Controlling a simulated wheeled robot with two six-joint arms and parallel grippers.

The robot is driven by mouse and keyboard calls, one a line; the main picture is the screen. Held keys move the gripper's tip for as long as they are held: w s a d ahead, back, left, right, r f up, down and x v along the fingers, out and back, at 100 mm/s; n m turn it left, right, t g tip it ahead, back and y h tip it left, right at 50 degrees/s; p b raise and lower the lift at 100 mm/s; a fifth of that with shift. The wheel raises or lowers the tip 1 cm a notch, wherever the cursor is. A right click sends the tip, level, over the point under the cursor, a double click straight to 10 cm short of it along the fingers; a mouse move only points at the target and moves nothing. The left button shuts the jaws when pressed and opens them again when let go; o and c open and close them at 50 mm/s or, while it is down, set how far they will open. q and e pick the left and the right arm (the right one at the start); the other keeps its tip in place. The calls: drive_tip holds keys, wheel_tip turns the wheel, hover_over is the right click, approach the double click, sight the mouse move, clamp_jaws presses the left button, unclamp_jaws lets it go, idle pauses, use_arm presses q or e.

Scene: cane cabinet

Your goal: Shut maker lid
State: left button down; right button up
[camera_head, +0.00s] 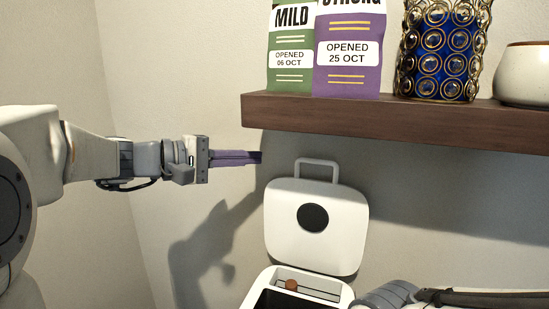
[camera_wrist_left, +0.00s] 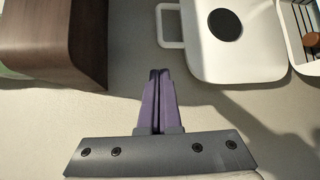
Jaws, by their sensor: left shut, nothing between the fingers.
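The maker's white lid (camera_head: 316,228) stands raised and open, with a dark round disc on its face and a loop handle (camera_head: 317,163) at its top. The white maker body (camera_head: 337,292) is below it, its open inside partly cut off by the frame's lower edge. My left gripper (camera_head: 258,157) is shut and empty, up and left of the lid handle, apart from it. In the left wrist view, the purple fingers (camera_wrist_left: 159,75) are together beside the lid (camera_wrist_left: 240,50) and its handle (camera_wrist_left: 169,25). My right gripper is not visible; part of the right arm shows at lower right.
A dark wooden shelf (camera_head: 400,118) juts out just above and right of my left gripper. It holds a green bag (camera_head: 289,50), a purple bag (camera_head: 347,55), a blue beaded vase (camera_head: 440,50) and a white pot (camera_head: 524,75). A brown knob (camera_head: 291,285) shows in the maker. The wall at left is bare.

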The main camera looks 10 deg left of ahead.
sight(288, 158)
use_arm(q)
drive_tip(key=p+x, duration=0.3)
drive_tip(key=x, duration=0.5)
drive_tip(key=shift+d, duration=0.2)
drive_tip(key=shift+w+d+f, duration=0.2)
drive_tip(key=shift+w+d, duration=0.1)
